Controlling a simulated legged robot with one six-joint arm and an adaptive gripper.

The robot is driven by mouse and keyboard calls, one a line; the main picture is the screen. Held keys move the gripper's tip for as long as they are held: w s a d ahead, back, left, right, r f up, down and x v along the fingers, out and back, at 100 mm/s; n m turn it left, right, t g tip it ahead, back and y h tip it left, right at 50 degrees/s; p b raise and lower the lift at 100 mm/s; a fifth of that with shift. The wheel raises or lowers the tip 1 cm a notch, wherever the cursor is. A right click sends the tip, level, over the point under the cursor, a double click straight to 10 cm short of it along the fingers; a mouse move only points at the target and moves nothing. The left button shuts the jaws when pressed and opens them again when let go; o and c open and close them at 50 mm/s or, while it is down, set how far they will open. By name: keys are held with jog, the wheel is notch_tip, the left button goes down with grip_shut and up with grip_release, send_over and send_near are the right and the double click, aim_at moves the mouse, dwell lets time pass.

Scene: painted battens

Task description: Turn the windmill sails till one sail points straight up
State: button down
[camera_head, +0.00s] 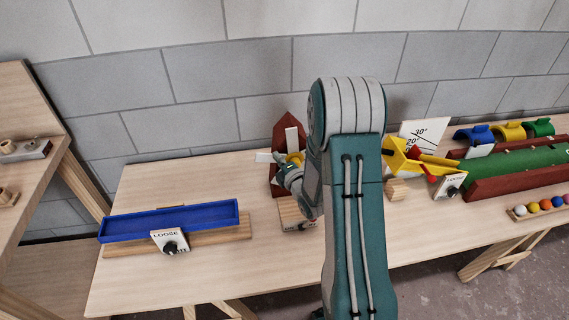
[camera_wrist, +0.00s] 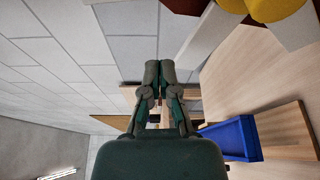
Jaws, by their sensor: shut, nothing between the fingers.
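The windmill is a dark red, peaked body (camera_head: 284,135) on a wooden base, with white sails (camera_head: 292,139) and a yellow hub (camera_head: 295,158). In the head view one sail points roughly up and another points left; I cannot tell if the upper one is exactly straight. The other sails are hidden behind my arm and gripper. My gripper (camera_head: 284,172) is beside the windmill's front, low near the hub. In the wrist view its fingers (camera_wrist: 160,72) are together and empty. The yellow hub (camera_wrist: 275,8) and a white sail (camera_wrist: 212,32) show at the upper right there.
A blue trough (camera_head: 170,220) with a LOOSE knob plate (camera_head: 170,241) stands at the left. To the right are a yellow piece (camera_head: 415,160), an angle card (camera_head: 425,132), a green lane with red sides (camera_head: 520,157) and coloured balls (camera_head: 545,205). A grey wall stands behind.

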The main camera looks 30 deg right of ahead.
aim_at(288, 144)
jog(key=shift+w+d+r, duration=0.1)
jog(key=shift+w+d, duration=1.55)
jog(key=shift+d, duration=0.25)
jog(key=shift+s+d+r, duration=0.15)
jog(key=shift+s+d, duration=0.05)
jog(key=shift+d, duration=0.45)
